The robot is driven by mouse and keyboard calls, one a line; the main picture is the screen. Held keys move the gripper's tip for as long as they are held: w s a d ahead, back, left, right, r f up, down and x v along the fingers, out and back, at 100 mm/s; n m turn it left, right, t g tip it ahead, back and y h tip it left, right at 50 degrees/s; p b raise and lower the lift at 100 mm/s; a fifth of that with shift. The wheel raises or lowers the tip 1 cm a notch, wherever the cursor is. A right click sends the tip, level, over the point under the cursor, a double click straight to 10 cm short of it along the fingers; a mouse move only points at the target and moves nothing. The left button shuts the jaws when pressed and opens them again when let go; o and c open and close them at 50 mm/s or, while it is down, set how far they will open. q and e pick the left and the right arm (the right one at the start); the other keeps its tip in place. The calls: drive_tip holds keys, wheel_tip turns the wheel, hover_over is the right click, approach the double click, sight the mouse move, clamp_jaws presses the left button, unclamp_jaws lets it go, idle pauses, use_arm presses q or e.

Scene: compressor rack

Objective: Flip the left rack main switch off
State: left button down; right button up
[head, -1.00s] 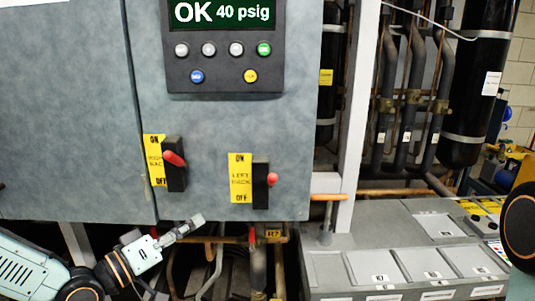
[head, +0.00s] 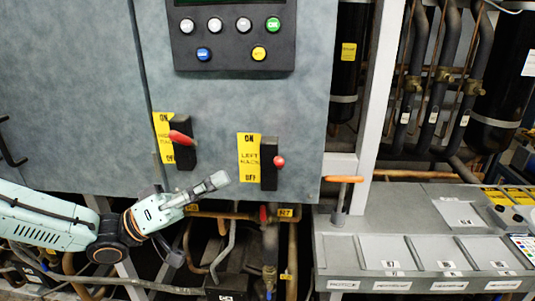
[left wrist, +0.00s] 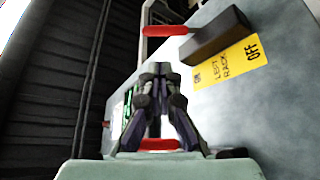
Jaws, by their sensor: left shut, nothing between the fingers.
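The left rack main switch (head: 269,165) is a black box with a red-knobbed lever sticking out near its mid-height. Its yellow label (head: 249,158) reads ON at the top and OFF at the bottom. My left gripper (head: 220,181) is shut and empty, below and left of this switch, apart from it, in front of the panel's lower part. In the left wrist view, the switch (left wrist: 222,32) and its red lever (left wrist: 168,30) show above the closed fingers (left wrist: 160,70). A red piece shows between the finger bases; I cannot tell what it is. My right gripper is not in view.
The right rack switch (head: 183,143), with its own red lever, is left of the left rack one. A display box with buttons (head: 234,36) is above. Pipes (head: 262,214) run below the panel. A grey bench (head: 405,225) stands at the right.

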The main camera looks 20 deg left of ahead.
sight(261, 155)
use_arm(q)
drive_tip(key=b+x, duration=0.2)
drive_tip(key=x, duration=0.7)
drive_tip(key=shift+w+b, duration=0.15)
drive_tip(key=shift+b, duration=0.25)
drive_tip(key=shift+w+d, duration=0.2)
drive_tip(key=shift+d, duration=0.1)
drive_tip(key=shift+w+a, duration=0.1)
drive_tip(key=shift+a, duration=0.2)
drive_tip(key=shift+d, duration=0.1)
